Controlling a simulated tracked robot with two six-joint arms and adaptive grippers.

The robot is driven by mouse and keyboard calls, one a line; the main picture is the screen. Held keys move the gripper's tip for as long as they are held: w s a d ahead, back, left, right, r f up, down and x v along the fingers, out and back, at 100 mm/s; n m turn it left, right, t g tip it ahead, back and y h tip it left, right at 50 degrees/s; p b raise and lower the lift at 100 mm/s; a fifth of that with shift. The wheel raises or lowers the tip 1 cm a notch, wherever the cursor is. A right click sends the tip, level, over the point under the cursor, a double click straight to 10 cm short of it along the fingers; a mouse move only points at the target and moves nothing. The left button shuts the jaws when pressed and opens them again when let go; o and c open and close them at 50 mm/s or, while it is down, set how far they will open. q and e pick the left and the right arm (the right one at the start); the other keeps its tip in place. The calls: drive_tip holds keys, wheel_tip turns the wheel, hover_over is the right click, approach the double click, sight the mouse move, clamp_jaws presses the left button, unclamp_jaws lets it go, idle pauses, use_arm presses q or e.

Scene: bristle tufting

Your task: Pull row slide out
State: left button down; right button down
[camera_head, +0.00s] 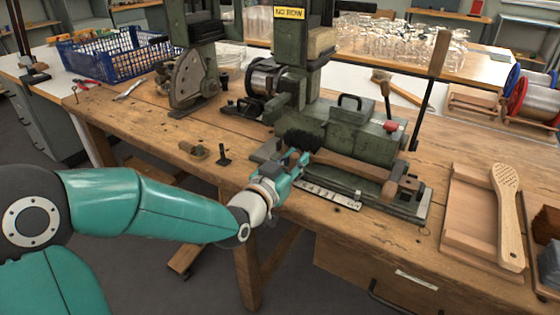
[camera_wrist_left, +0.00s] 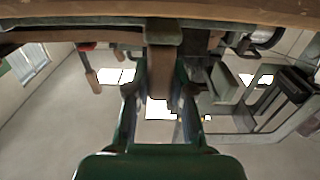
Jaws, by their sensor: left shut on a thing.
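The green tufting machine (camera_head: 340,125) stands on the wooden bench under a yellow "NO ROW" sign (camera_head: 289,13). A wooden brush (camera_head: 350,167) with black bristles (camera_head: 303,140) lies along its front, above a white scale strip (camera_head: 330,194). My left gripper (camera_head: 292,168) is at the left front of the machine, beside the bristle end. It is shut on a narrow part that I take for the row slide; the fingers hide most of it in the head view. In the left wrist view, a brown strip (camera_wrist_left: 160,75) shows between the fingers (camera_wrist_left: 160,105). My right gripper is out of view.
A wooden tray (camera_head: 458,235) with a perforated wooden paddle (camera_head: 508,215) lies at the right. A blue basket (camera_head: 112,55) and pliers (camera_head: 86,84) lie at the back left. Small fittings (camera_head: 223,155) stand left of the machine. Open floor lies before the bench.

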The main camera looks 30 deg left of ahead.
use_arm(q)
drive_tip(key=shift+d, duration=0.25)
drive_tip(key=c, duration=1.1)
unclamp_jaws()
drive_tip(key=shift+d, duration=0.1)
drive_tip(key=shift+o, duration=0.5)
drive_tip(key=shift+s, duration=0.1)
drive_tip(key=s, duration=0.7)
drive_tip(key=shift+s, duration=0.15)
drive_tip(key=shift+s, duration=0.1)
